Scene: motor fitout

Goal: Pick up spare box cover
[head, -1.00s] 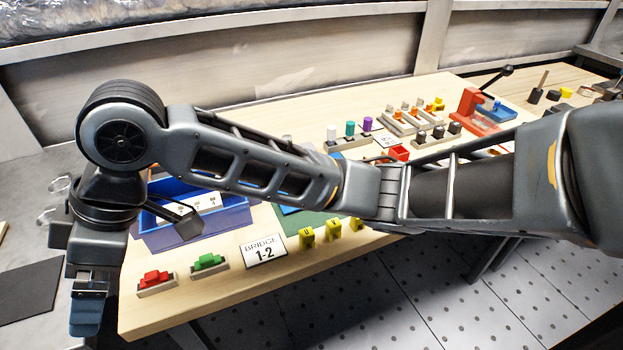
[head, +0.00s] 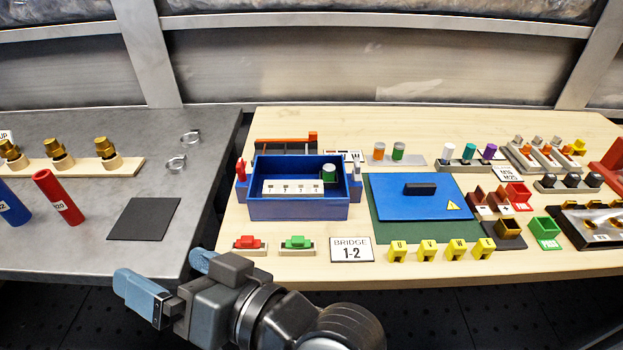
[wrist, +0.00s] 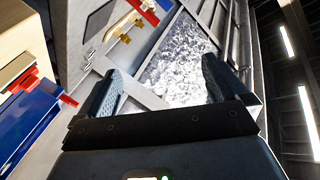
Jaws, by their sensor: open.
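The box cover (head: 420,210) is a flat blue plate with a dark bar handle (head: 420,189) and a yellow warning triangle. It lies on a green mat (head: 390,238) on the wooden table, right of the open blue box, and all of it shows in the head view. My gripper (head: 162,268) is open and empty at the tables' front edge, left of and well away from the cover. In the wrist view my gripper (wrist: 158,78) has nothing between its fingers. I cannot make out the cover there.
The blue box (head: 298,211) holds a white terminal strip. Red and green blocks, a BRIDGE 1-2 card (head: 352,249) and several yellow pieces line the front edge. Small fittings crowd the right. A grey table (head: 100,125) on the left holds red and blue cylinders.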

